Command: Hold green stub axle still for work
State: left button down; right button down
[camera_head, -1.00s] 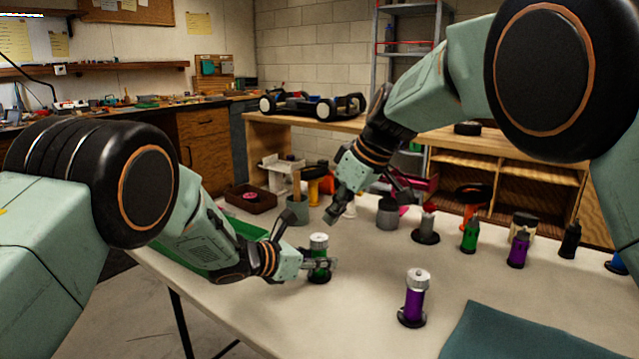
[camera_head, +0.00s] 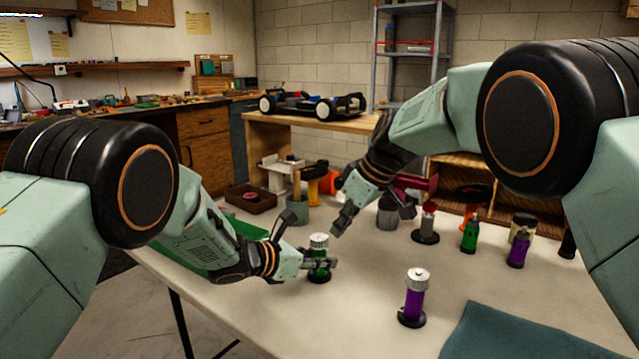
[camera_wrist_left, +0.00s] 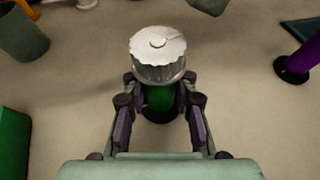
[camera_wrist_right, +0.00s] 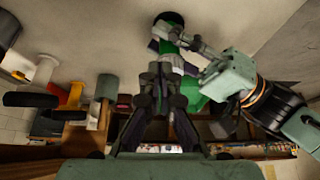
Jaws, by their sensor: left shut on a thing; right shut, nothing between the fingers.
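The green stub axle (camera_head: 319,266) stands upright on the pale table, with a silver knurled cap on top and a dark round base. My left gripper (camera_head: 322,264) is shut around its green body, just below the cap. In the left wrist view the fingers sit on both sides of the green stub axle (camera_wrist_left: 158,98). My right gripper (camera_head: 341,222) is shut and empty, above and a little right of the cap, apart from it. In the right wrist view the green part (camera_wrist_right: 168,20) shows beyond the fingers, partly hidden by my left gripper.
A purple stub axle with a silver cap (camera_head: 414,298) stands to the right, near a teal mat (camera_head: 545,330). Several green, purple and grey parts stand farther back. A green tray (camera_head: 236,228) and a grey cup (camera_head: 298,209) lie behind my left gripper. The front table middle is clear.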

jog(key=shift+f, duration=1)
jog(key=shift+a, duration=0.35)
jog(key=shift+s+a, duration=0.25)
jog(key=shift+s, duration=0.25)
jog(key=shift+s+a, duration=0.4)
jog(key=shift+a, duration=0.05)
dwell(0.6)
jog(key=shift+s+d, duration=0.1)
notch_tip(320, 180, up, 6)
jog(key=shift+s+d, duration=0.15)
jog(key=shift+s, duration=0.1)
dwell(0.6)
